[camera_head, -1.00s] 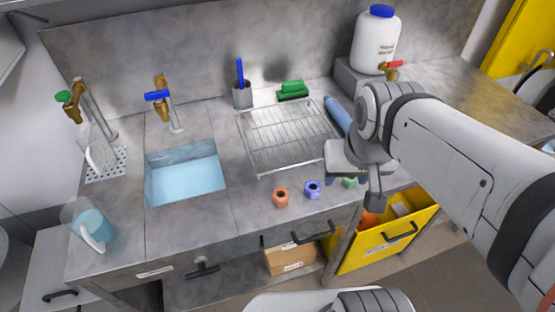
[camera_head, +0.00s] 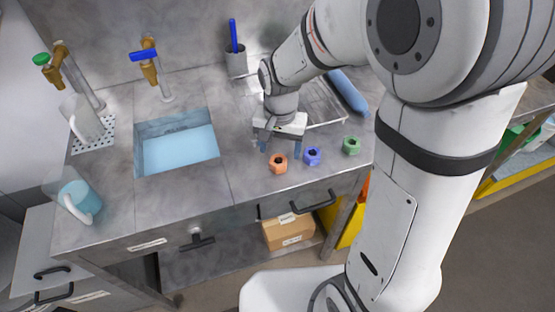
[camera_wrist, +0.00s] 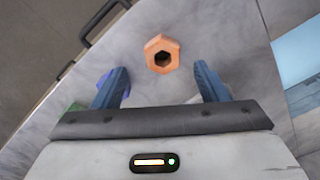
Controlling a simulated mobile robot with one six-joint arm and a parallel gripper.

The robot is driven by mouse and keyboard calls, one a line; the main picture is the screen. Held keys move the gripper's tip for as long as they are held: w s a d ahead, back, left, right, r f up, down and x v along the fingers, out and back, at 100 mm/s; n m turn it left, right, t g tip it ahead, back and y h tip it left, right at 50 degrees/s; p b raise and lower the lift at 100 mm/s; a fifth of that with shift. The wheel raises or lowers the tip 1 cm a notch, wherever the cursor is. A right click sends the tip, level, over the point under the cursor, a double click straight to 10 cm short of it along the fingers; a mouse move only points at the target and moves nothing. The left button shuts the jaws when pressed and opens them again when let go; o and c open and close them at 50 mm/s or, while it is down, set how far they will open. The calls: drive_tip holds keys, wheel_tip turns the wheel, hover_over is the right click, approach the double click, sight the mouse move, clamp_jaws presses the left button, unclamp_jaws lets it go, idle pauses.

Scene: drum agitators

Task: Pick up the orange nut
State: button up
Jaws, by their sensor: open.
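The orange nut (camera_head: 278,163) lies on the grey counter near its front edge, left of a blue nut (camera_head: 312,156) and a green nut (camera_head: 351,146). In the wrist view the orange nut (camera_wrist: 162,54) shows its dark hole, just beyond the fingertips and between their lines. My gripper (camera_head: 277,150) is above the counter, just behind the orange nut in the head view. In the wrist view its blue fingers (camera_wrist: 162,85) are apart with nothing between them. The blue nut (camera_wrist: 103,80) is partly hidden behind the left finger there.
A wire rack (camera_head: 322,103) and a blue bottle (camera_head: 347,91) are behind my gripper. A drawer handle (camera_head: 312,202) juts out below the counter edge.

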sight(278, 160)
drive_tip(key=f, duration=0.5)
drive_tip(key=shift+a+f+p, duration=0.2)
drive_tip(key=shift+p, duration=0.15)
drive_tip(key=c, duration=1.3)
drive_tip(key=shift+w+r, duration=0.1)
